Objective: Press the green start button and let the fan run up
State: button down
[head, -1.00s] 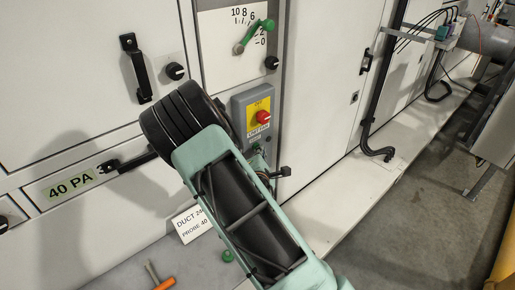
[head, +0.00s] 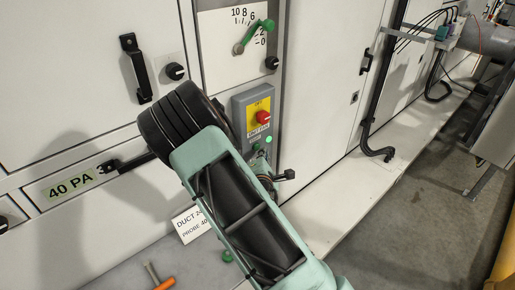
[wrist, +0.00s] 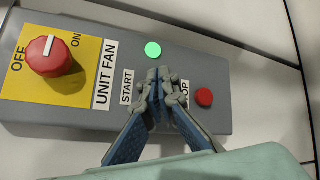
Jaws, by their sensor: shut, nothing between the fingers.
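The grey fan control box (head: 240,110) is on the white cabinet front. It has a red rotary knob (wrist: 50,56) on a yellow OFF/ON plate, a UNIT FAN label, and a bright green lit lamp (wrist: 152,49). The lamp also shows in the head view (head: 269,139). My gripper (wrist: 158,76) is shut and empty, its tips at the box face beside the START label (wrist: 126,87). The tips hide the spot beside that label, so I cannot see the start button in the wrist view or tell contact. The red stop button (wrist: 204,97) is uncovered right of the fingers.
A black door handle (head: 135,68) and dark knob (head: 175,71) are left. An orange-handled tool (head: 164,284) lies below on a grey surface. Open floor is at right.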

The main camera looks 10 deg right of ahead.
jog(key=s+d, duration=0.2)
jog(key=s, duration=0.2)
jog(key=shift+s+d, duration=0.1)
jog(key=shift+d, duration=0.3)
jog(key=shift+a, duration=0.1)
dwell(0.7)
